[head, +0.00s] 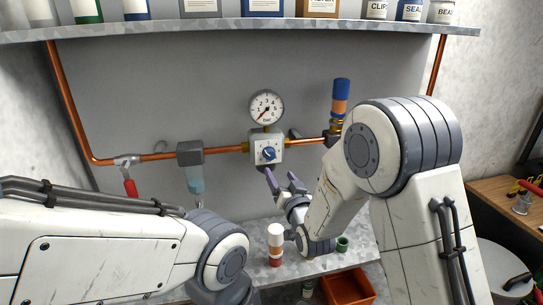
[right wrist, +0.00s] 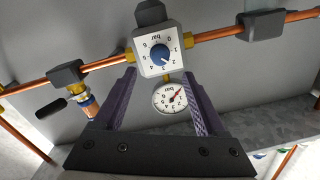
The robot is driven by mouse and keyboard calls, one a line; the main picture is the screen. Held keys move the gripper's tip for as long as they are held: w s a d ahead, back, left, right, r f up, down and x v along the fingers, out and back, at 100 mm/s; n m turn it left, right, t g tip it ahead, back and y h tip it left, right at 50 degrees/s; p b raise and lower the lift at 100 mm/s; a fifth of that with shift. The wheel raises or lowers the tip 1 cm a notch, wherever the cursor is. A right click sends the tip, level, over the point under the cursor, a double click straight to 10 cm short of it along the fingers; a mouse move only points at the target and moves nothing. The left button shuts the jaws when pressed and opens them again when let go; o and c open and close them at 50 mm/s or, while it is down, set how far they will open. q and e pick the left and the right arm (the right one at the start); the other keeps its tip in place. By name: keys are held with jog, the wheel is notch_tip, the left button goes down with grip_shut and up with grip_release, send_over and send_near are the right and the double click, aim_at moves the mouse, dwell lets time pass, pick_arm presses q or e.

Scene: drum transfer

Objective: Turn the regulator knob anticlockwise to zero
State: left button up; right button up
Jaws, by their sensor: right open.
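The regulator (head: 277,139) is a white block with a numbered face on the copper pipe. Its round blue knob (head: 269,153) also shows in the right wrist view (right wrist: 161,54), with a pale mark towards the lower right; its exact number is hard to read. My left gripper is out of view.
Copper pipe (head: 142,157) runs along the wall, with a red-handled valve (head: 130,187) and a filter (head: 195,180). A blue and orange cylinder (head: 341,98) stands right. A shelf (head: 225,27) is above. A white and orange bottle (head: 275,240) stands below; an orange crate (head: 347,289) is lower.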

aim_at(270, 158)
jog(key=p+x, duration=0.1)
jog(key=x, duration=0.3)
jog(key=p+x, duration=0.2)
jog(key=x, duration=0.2)
jog(key=shift+w+r, duration=0.25)
jog(key=shift+w, duration=0.1)
jog(key=shift+p+x, duration=0.4)
jog(key=shift+x, duration=0.45)
jog(key=shift+a+f, duration=0.1)
grip_shut()
